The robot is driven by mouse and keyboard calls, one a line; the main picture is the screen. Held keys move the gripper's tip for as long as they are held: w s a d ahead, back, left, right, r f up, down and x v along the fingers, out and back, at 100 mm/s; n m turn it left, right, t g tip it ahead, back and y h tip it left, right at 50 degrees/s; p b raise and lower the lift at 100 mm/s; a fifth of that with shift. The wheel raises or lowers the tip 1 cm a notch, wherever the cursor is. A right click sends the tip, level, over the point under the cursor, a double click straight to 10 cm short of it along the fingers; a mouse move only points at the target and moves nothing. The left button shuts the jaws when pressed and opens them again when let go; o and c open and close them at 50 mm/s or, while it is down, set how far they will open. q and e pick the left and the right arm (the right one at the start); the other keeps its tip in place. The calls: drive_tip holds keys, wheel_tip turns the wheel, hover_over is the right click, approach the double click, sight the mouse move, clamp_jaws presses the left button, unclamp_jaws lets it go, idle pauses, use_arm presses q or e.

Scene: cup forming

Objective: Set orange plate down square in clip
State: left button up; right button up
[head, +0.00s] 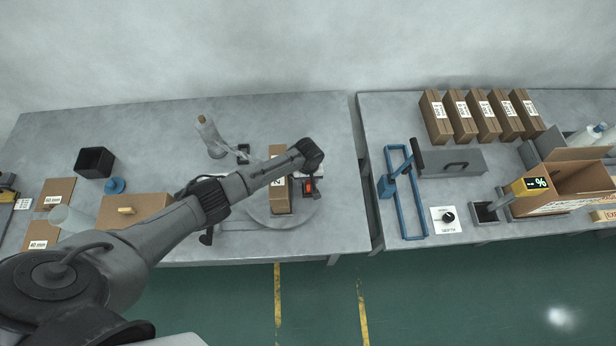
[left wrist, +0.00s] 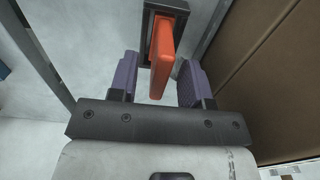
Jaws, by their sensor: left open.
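The orange plate (left wrist: 162,62) stands between the two purple finger pads of my left gripper (left wrist: 158,72) in the left wrist view. The gripper is open, with a visible gap on each side of the plate. The plate's far end is in or against a dark rectangular clip (left wrist: 150,32); I cannot tell how deep it sits or whether it is quite square. In the head view the plate shows as a small orange patch (head: 309,185) just below my left gripper (head: 311,172), beside a tall brown box (head: 279,200). My right gripper is not in view.
The brown box stands on a round grey turntable (head: 250,212). A white bottle-like thing (head: 210,135) is behind it. A black open box (head: 94,162) and flat cartons (head: 58,192) lie to the left. The right table holds a blue frame (head: 402,205) and several brown boxes.

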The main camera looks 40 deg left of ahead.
use_arm(q)
wheel_tip(320, 180, up, 14)
drive_tip(key=p, duration=0.1)
idle(0.6)
idle(0.4)
